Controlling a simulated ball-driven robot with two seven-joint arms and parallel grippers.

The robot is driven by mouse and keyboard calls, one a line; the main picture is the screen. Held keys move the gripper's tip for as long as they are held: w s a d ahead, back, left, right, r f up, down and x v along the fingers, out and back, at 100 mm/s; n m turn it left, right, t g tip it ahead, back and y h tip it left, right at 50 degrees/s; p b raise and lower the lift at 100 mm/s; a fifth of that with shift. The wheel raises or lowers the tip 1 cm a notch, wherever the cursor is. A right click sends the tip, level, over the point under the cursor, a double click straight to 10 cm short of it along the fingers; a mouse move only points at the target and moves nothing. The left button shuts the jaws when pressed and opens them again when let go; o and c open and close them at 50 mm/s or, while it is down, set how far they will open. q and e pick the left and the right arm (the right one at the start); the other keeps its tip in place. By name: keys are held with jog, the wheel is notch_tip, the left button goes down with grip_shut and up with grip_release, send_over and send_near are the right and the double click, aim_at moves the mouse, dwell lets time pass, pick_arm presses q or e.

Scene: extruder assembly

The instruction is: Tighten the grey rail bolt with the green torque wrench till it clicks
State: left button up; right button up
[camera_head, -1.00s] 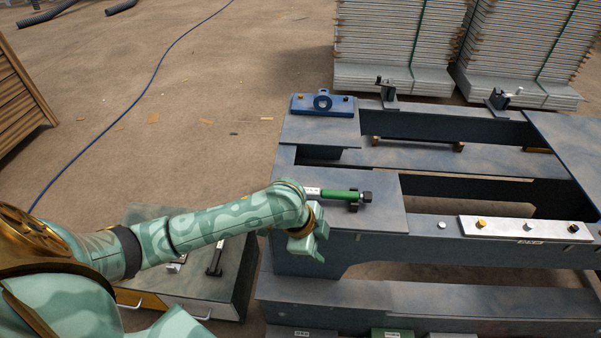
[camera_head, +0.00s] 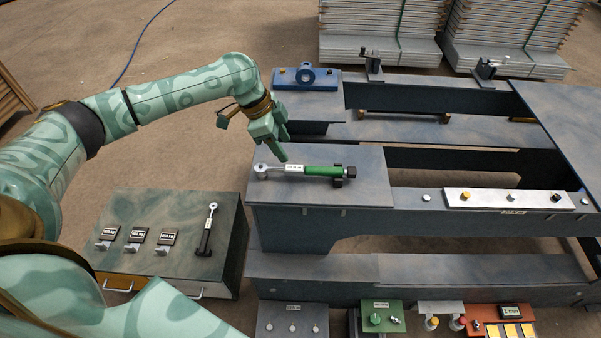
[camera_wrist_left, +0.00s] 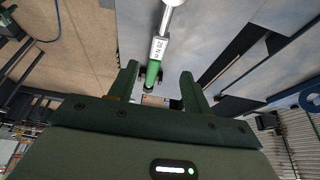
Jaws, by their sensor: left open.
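The green torque wrench (camera_head: 325,171) lies on the flat blue-grey plate of the frame, its silver ratchet head to the left and its dark end to the right. In the left wrist view the wrench (camera_wrist_left: 154,68) has a white label reading 20 N m. My left gripper (camera_head: 281,152) is open and empty, just behind and above the wrench's head and label end. In the left wrist view its fingers (camera_wrist_left: 158,72) stand either side of the green handle, apart from it. The grey bolt (camera_head: 512,197) sits mid-rail on the pale rail (camera_head: 488,200), between a gold and a black bolt.
A cabinet (camera_head: 160,205) at left carries another wrench (camera_head: 207,232) and several labelled pieces. A blue bracket (camera_head: 306,78) stands behind the plate. Coloured trays line the front, including a green one (camera_head: 382,316). Openings separate the frame's beams.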

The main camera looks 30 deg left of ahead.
aim_at(297, 168)
pick_arm(q)
jog(key=b+x, duration=0.1)
jog(key=x, duration=0.2)
jog(key=shift+d+f, duration=0.15)
jog(key=shift+f, duration=0.2)
jog(key=b+x, duration=0.2)
jog(key=x, duration=0.3)
jog(key=shift+d+f+b, duration=0.2)
jog(key=shift+b, duration=0.1)
jog(key=shift+r, duration=0.2)
jog(key=shift+c, duration=0.6)
grip_shut()
pick_arm(e)
jog(key=f, duration=0.1)
jog(key=s+f, duration=0.1)
jog(key=f, duration=0.1)
jog(key=shift+s+f, duration=0.25)
jog(key=shift+f, duration=0.15)
